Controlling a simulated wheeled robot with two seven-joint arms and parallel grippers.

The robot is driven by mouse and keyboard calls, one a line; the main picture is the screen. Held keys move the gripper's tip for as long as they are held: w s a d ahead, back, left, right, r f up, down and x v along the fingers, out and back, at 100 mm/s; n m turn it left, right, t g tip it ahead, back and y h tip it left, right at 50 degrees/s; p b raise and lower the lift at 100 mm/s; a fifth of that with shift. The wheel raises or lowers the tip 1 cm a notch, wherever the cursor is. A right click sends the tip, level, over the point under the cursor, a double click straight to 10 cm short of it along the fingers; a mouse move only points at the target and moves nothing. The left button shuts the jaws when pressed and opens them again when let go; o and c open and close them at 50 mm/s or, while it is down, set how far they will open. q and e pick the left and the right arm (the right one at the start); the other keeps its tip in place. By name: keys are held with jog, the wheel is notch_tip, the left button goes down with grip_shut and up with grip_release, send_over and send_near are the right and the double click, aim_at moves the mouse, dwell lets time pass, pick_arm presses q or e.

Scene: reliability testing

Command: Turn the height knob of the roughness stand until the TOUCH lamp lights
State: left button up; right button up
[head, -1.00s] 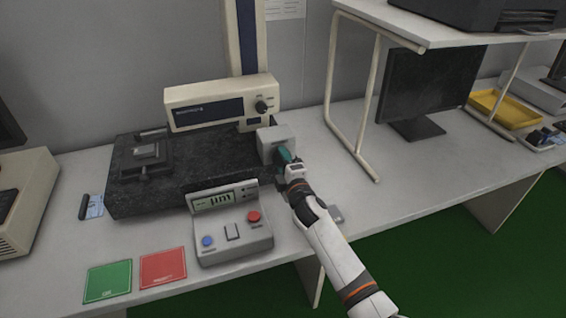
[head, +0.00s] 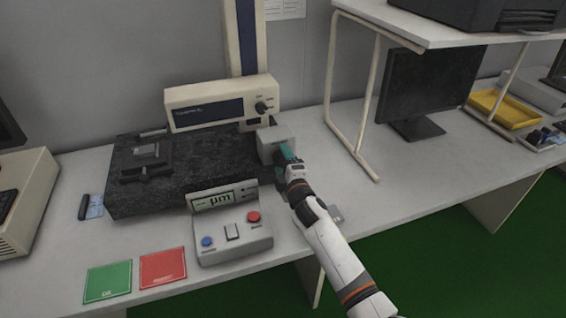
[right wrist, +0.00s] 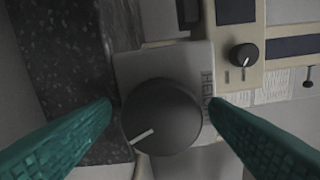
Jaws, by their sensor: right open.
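The roughness stand has a dark granite base (head: 190,180), a tall column (head: 246,40) and a cream drive unit (head: 205,106). The height knob (right wrist: 161,116) is a large dark round knob with a white pointer line, on a grey housing (right wrist: 140,66) partly lettered "HEI". In the right wrist view the pointer aims to the lower left. My right gripper (right wrist: 162,104) is open, its teal fingers on either side of the knob, with contact not clear. In the head view my right gripper (head: 284,154) hides the knob beside the housing. No lit TOUCH lamp can be made out. My left gripper is out of view.
A control box (head: 232,242) with a "µm" display, blue and red buttons stands in front of the base. Green (head: 108,281) and red (head: 163,268) cards lie at the table's front. A shelf frame (head: 329,90) and monitor (head: 425,90) stand right; the table between is clear.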

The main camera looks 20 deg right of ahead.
jog(key=s, duration=1.2)
jog(key=shift+d, duration=0.2)
dwell(0.9)
jog(key=w+n, duration=1.1)
jog(key=n, duration=0.7)
jog(key=shift+w+f, duration=0.2)
jog(key=shift+w, duration=0.05)
